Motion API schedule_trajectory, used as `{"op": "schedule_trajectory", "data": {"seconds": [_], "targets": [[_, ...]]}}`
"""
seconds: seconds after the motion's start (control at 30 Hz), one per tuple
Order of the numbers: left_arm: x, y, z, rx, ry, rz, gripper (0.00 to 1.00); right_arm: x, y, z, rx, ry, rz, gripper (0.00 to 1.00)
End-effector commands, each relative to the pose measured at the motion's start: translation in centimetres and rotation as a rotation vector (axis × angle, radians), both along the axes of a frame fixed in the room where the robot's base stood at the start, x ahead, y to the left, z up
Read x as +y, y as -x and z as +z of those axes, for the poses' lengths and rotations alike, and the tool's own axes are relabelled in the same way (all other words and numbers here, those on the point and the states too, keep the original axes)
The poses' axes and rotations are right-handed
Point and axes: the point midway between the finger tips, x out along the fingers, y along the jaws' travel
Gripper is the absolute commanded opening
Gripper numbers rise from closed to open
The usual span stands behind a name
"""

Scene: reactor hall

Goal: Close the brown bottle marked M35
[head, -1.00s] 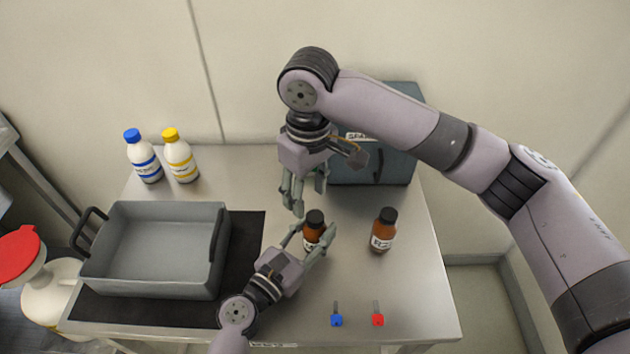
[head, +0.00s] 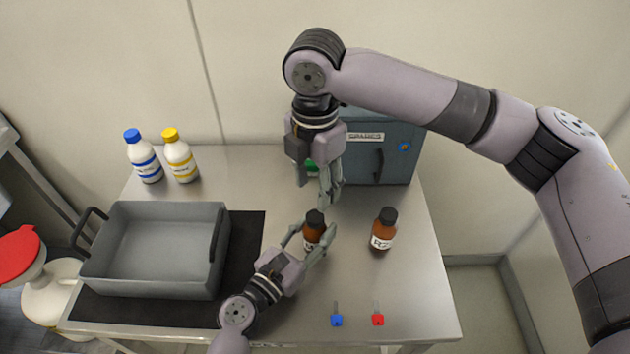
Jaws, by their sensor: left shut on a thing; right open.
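A brown bottle (head: 314,234) with a black cap (head: 315,216) stands on the table. My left gripper (head: 309,243) is shut around its body from the front. The fingers hide most of its label, so I cannot read its mark. The cap sits on the bottle; I cannot tell how tight it is. My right gripper (head: 329,196) points down just above and behind the cap, open and empty. A second brown bottle (head: 383,232) with a black cap stands to the right; its label is too small to read surely.
A grey tray (head: 150,290) lies on a black mat (head: 247,240) at left. White bottles with blue (head: 145,160) and yellow (head: 180,158) caps stand behind it. A grey cabinet (head: 395,165) is at the back. A blue key (head: 337,319) and red key (head: 378,319) lie in front.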

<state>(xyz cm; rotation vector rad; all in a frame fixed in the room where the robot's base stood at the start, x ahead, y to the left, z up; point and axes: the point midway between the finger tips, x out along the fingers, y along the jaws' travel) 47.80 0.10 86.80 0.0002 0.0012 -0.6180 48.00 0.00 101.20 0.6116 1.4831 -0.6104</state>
Motion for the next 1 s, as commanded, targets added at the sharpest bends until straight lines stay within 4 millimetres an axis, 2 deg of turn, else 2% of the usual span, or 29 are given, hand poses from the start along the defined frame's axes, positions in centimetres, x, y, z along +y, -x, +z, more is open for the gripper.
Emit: {"op": "schedule_trajectory", "data": {"seconds": [0.33, 0.73, 1.0], "targets": [[0.0, 0.0, 0.0, 0.0, 0.0, 0.0, 0.0, 0.0, 0.0, -0.5, 0.001, 0.001, -0.003, 0.45], [0.0, 0.0, 0.0, -0.001, -0.001, 0.0, 0.0, -0.1, 0.1, -6.2, 0.002, 0.002, -0.005, 0.45], [0.0, 0.0, 0.0, -0.001, -0.001, 0.0, 0.0, 0.0, 0.0, -8.0, 0.0, 0.0, -0.004, 0.45]]}}
